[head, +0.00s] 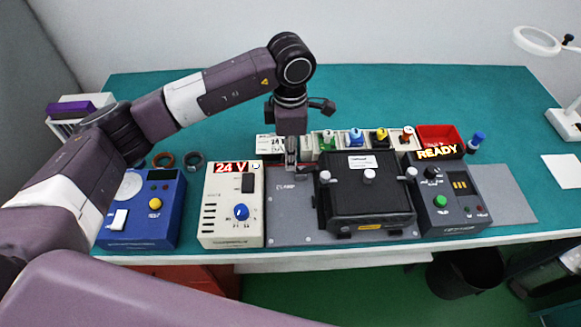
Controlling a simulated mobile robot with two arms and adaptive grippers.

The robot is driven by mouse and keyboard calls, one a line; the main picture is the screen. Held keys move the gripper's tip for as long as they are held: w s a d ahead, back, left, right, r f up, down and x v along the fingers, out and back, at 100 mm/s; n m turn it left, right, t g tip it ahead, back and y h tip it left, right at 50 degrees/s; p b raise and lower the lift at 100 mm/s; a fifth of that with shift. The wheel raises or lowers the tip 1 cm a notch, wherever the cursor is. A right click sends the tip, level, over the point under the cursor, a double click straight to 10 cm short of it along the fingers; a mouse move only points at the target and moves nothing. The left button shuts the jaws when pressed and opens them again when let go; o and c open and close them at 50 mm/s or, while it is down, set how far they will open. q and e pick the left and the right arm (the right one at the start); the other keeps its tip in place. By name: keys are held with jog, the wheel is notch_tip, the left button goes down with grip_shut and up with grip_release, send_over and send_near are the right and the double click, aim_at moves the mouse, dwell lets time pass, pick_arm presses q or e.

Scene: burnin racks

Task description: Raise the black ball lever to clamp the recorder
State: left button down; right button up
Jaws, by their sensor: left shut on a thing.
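The recorder (365,197) is a black box with a white label on top. It sits on a grey base plate (290,228) on the bench, with pale round knobs around it. My left gripper (291,168) points down at the back left of the recorder, over the plate's rear edge. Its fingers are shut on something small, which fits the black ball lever. The ball itself is hidden by the fingers, and the lever's angle cannot be made out. My right gripper is not in view.
A cream 24 V supply (231,215) stands left of the plate and a dark READY box (447,198) right of it. A blue box (150,210) is further left. Small bins with coloured connectors (355,140) line the back.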

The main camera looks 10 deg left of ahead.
aim_at(304, 171)
pick_arm(q)
jog(key=shift+w+d, duration=0.1)
jog(key=shift+d, duration=0.25)
jog(key=shift+w+d+r+b, duration=0.2)
jog(key=shift+d+b, duration=0.35)
jog(key=shift+d, duration=0.45)
jog(key=shift+w+d+b, duration=0.15)
jog(key=shift+d+b, duration=0.2)
jog(key=shift+d, duration=0.05)
jog(key=c, duration=2.7)
grip_release()
jog(key=shift+a, duration=0.1)
jog(key=o, duration=0.8)
jog(key=shift+c, duration=0.2)
